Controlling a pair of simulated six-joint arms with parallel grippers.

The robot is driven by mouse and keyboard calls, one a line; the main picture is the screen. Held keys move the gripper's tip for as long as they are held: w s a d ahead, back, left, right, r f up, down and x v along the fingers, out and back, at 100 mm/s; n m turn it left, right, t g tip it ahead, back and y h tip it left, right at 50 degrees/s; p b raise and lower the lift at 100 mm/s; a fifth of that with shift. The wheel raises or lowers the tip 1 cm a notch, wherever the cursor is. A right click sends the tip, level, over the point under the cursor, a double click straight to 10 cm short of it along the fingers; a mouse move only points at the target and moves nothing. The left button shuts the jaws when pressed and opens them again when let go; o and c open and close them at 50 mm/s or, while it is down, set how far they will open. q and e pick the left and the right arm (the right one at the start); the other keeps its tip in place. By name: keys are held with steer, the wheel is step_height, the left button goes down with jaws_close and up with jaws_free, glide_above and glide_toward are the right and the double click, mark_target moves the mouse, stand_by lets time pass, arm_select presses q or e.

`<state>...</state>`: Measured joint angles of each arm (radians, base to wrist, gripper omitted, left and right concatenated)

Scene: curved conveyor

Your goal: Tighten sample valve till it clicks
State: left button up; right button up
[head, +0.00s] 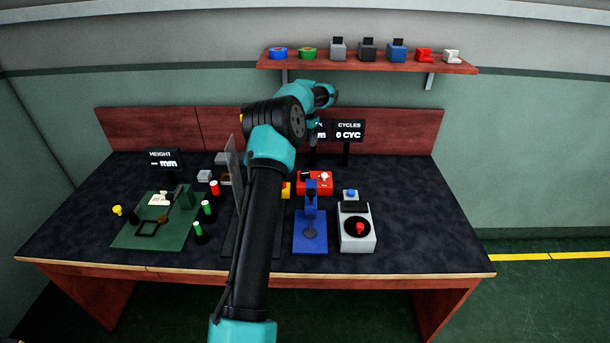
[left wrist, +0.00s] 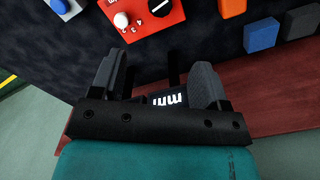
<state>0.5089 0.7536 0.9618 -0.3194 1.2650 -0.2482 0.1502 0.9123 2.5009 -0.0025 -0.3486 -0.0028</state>
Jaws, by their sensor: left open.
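No part in view is labelled as the sample valve, so I cannot tell which one it is. A grey box with a black disc and red knob (head: 360,229) stands at the right of the table. A red box (head: 302,188) with a white knob is behind the blue stand; it also shows in the left wrist view (left wrist: 148,30), with a white knob (left wrist: 121,20) and a black dial (left wrist: 160,6). My left gripper (left wrist: 157,82) is open and empty, with an "mm" display (left wrist: 166,98) visible between its fingers. In the head view it is small and partly hidden near the displays. My right gripper is not in view.
A blue stand (head: 310,238) is beside the grey box. A green board (head: 140,234) and several red- and green-topped pieces are at left. A cycles display (head: 349,131) reads 0. A shelf (head: 366,64) holds small items. My left arm hides the table's middle.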

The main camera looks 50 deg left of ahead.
mark_target(305, 173)
arm_select(q)
step_height(305, 173, down, 17)
steer(key=shift+f, duration=0.2)
stand_by(0.6)
steer(key=shift+c, duration=0.5)
steer(key=c, duration=0.8)
steer(key=shift+c, duration=0.2)
steer(key=m, duration=0.4)
